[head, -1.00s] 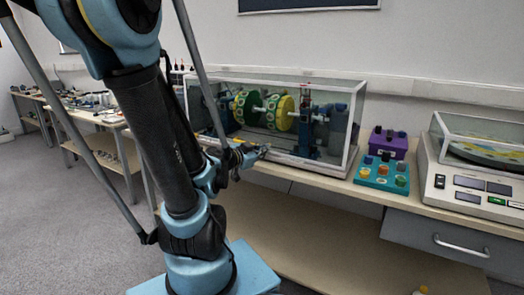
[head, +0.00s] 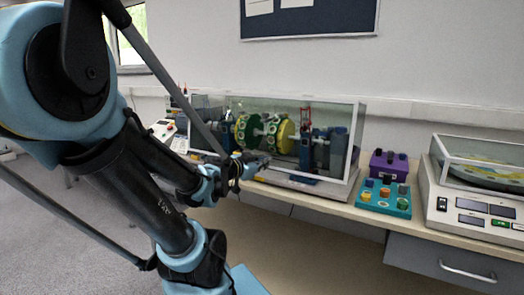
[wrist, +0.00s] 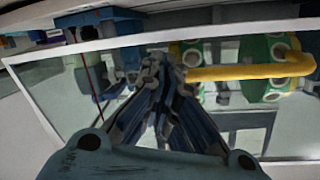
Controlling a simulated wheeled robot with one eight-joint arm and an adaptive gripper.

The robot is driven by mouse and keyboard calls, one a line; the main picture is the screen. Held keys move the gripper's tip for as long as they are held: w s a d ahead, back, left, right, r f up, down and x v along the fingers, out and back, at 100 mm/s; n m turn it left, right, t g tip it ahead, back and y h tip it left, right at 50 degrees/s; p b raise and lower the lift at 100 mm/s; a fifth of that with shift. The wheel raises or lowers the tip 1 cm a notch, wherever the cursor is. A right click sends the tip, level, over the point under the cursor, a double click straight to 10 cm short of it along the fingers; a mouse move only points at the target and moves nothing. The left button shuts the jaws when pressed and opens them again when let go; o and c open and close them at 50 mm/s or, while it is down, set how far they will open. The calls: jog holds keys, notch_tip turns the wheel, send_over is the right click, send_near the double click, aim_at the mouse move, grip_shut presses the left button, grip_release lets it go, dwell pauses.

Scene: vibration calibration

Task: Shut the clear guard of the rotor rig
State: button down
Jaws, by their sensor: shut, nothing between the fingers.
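The rotor rig (head: 268,133), with green and yellow discs on a shaft between blue supports, stands on the bench. The clear guard (head: 358,125), a pale-framed box, surrounds it. I cannot tell from these views whether the guard is fully shut. My gripper (head: 262,160) is at the guard's front, low and near its middle. In the wrist view my gripper (wrist: 166,68) is shut and empty, its tips close to the left end of a yellow handle (wrist: 250,72). Contact with the handle is unclear. The guard's pale frame (wrist: 120,42) and clear pane lie behind the fingers.
A teal box with coloured knobs (head: 384,201) and a purple box (head: 388,166) sit right of the rig. A balance-like instrument (head: 470,206) with its own clear cover stands farther right. A strip of bare bench top (head: 330,208) runs in front of the guard.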

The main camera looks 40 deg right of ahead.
aim_at(264, 148)
jog(key=shift+w+d+r, duration=0.1)
jog(key=shift+w+r, duration=0.05)
jog(key=shift+r, duration=2.6)
jog(key=shift+f, duration=0.15)
